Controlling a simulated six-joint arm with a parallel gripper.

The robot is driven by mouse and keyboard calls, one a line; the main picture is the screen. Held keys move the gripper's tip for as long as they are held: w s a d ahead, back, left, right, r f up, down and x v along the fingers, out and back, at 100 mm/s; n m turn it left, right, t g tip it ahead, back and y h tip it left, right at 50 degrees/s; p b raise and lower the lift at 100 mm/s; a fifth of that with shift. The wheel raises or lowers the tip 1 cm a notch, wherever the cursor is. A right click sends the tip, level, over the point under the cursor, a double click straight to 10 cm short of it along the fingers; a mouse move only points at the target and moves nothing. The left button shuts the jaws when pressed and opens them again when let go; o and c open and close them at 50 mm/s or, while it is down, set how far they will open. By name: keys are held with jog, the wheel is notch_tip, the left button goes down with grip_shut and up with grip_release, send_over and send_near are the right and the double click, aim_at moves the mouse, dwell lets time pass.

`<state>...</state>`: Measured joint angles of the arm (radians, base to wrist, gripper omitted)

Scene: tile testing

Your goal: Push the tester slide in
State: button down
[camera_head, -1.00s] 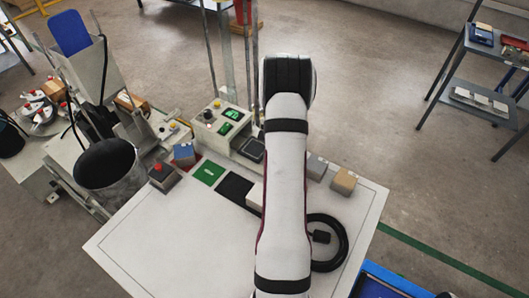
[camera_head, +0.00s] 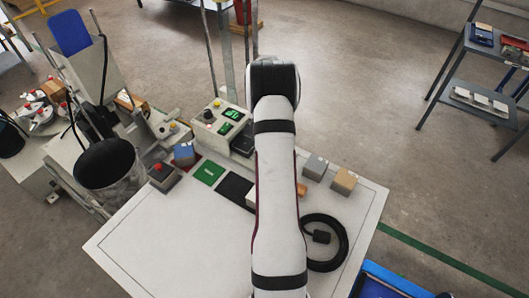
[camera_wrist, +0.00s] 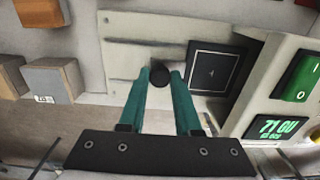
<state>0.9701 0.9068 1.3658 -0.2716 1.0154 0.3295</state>
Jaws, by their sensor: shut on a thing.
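In the wrist view my gripper (camera_wrist: 160,76) has its two teal fingers closed around a round black knob (camera_wrist: 159,82) on the pale tester slide (camera_wrist: 125,50). A black square pad with a light outline (camera_wrist: 212,70) lies just right of the knob. The tester (camera_wrist: 262,105), with a green switch and a lit green display, stands to the right. In the head view the tester (camera_head: 210,135) is at the back of the table, and a dark part of the slide shows beside my arm. My arm hides the gripper and knob there.
A grey block (camera_head: 315,167) and a tan block (camera_head: 344,181) stand right of my arm. A black cable coil (camera_head: 338,252) lies nearer. A green mat (camera_head: 209,173) and black mat (camera_head: 234,187) lie to the left. The table's front left (camera_head: 170,240) is clear.

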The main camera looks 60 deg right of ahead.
jog(key=shift+w, duration=2.95)
jog(key=c, duration=0.6)
grip_release()
jog(key=shift+c, duration=0.2)
notch_tip(320, 180, up, 6)
jog(key=shift+r, duration=0.15)
